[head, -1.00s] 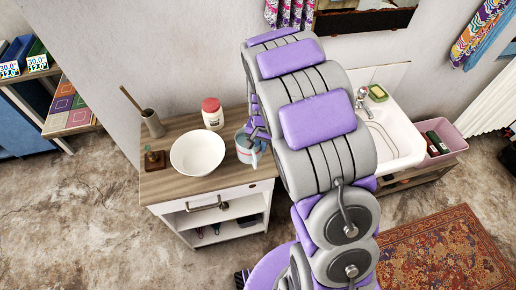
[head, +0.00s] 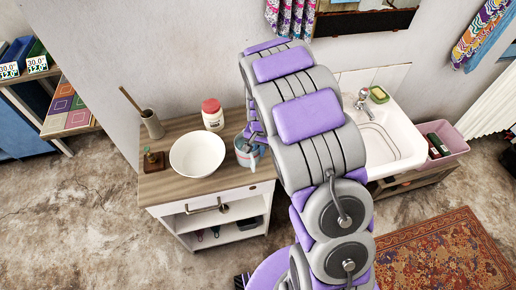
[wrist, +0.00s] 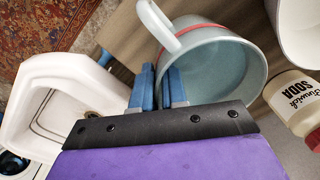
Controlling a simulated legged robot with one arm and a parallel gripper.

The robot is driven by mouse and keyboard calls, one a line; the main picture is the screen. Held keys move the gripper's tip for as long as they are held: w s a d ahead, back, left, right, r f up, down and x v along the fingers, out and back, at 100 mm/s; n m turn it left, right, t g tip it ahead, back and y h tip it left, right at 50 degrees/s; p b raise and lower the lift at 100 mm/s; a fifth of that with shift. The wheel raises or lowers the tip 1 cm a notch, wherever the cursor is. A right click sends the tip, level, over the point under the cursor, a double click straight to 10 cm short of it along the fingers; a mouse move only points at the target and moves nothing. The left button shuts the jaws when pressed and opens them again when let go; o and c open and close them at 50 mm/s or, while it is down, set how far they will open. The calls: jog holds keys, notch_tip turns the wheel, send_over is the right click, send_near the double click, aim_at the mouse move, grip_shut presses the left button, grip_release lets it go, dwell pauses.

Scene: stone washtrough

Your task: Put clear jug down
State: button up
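The clear jug (wrist: 222,68) is pale blue and see-through, with a red band below its rim and a handle (wrist: 160,24). In the wrist view its open mouth faces the camera. My gripper (wrist: 159,85) has its two blue fingers close together on the jug's near wall, one finger inside the mouth and one outside. In the head view the jug (head: 246,156) is at the right end of the wooden counter top (head: 170,185), partly hidden by my arm. I cannot tell whether its base touches the top.
A white bowl (head: 197,154) stands left of the jug, and a soda jar (head: 212,115) behind it. A brush holder (head: 152,124) and a brown bottle (head: 154,160) stand farther left. A white sink (head: 390,140) is to the right. Bare counter shows at the front.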

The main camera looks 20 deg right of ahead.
jog(key=o, duration=0.4)
jog(key=shift+c, duration=0.2)
notch_tip(320, 180, up, 12)
jog(key=p, duration=0.3)
jog(key=s+r+n+g, duration=0.1)
jog(key=s+r+n, duration=0.2)
jog(key=s, duration=1.4)
jog(key=s+r+n+g, duration=0.1)
jog(key=s+r+n, duration=0.2)
jog(key=s+r, duration=0.6)
jog(key=s, duration=0.8)
jog(key=shift+s, duration=0.15)
jog(key=shift+r, duration=0.1)
